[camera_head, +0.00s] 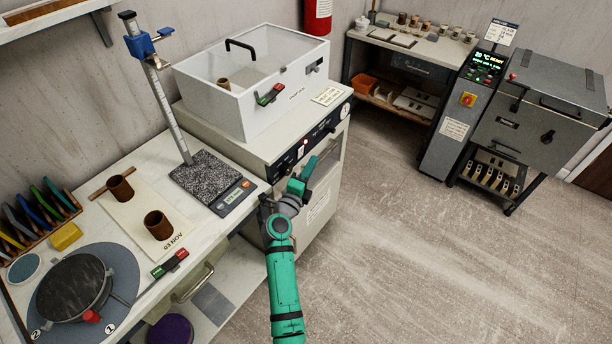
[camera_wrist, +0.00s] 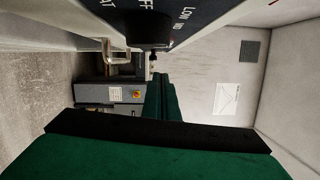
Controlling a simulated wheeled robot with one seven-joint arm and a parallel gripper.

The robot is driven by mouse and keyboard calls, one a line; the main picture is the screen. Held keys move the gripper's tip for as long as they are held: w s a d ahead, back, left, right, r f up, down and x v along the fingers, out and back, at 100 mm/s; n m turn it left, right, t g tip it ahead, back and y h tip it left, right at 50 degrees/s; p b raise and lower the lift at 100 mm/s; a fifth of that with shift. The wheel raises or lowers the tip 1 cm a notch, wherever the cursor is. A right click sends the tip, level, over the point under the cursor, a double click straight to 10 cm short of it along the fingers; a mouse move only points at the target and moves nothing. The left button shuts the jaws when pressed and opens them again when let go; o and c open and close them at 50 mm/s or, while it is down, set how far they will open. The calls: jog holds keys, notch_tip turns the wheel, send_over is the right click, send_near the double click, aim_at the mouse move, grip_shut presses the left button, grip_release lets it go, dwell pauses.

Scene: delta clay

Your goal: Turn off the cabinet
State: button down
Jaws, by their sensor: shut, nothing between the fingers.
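The white cabinet (camera_head: 330,158) stands at the end of the workbench, with a dark control strip along its upper front edge. The strip (camera_head: 325,128) carries knobs, a small light and a round gauge at its right end. My green gripper (camera_head: 308,168) is in front of the cabinet, just below the strip. In the wrist view, the strip (camera_wrist: 185,14) shows close up and turned sideways, with "OFF" and "LOW" lettering beside a black knob (camera_wrist: 147,30). My gripper's fingers (camera_wrist: 160,82) are shut and empty, near the knob. Contact cannot be told.
A clear-walled box (camera_head: 250,80) sits on top of the cabinet. The workbench (camera_head: 205,225) at left holds a scale (camera_head: 212,182), brown cups and a turntable (camera_head: 80,290). A grey kiln with a control post (camera_head: 465,110) stands at the far right. The floor (camera_head: 420,240) between is clear.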

aim_at(301, 157)
jog(key=shift+w+a+r, duration=0.15)
jog(key=shift+w+a, duration=0.6)
jog(key=shift+w+a+r, duration=0.1)
jog(key=shift+w+a, duration=0.6)
jog(key=shift+a, duration=0.05)
jog(key=shift+w+a, duration=0.1)
jog(key=shift+a, duration=0.05)
jog(key=s, duration=1.1)
jog(key=shift+s+a+r, duration=0.2)
jog(key=shift+s+r, duration=0.15)
jog(key=shift+r, duration=0.1)
jog(key=shift+w, duration=0.1)
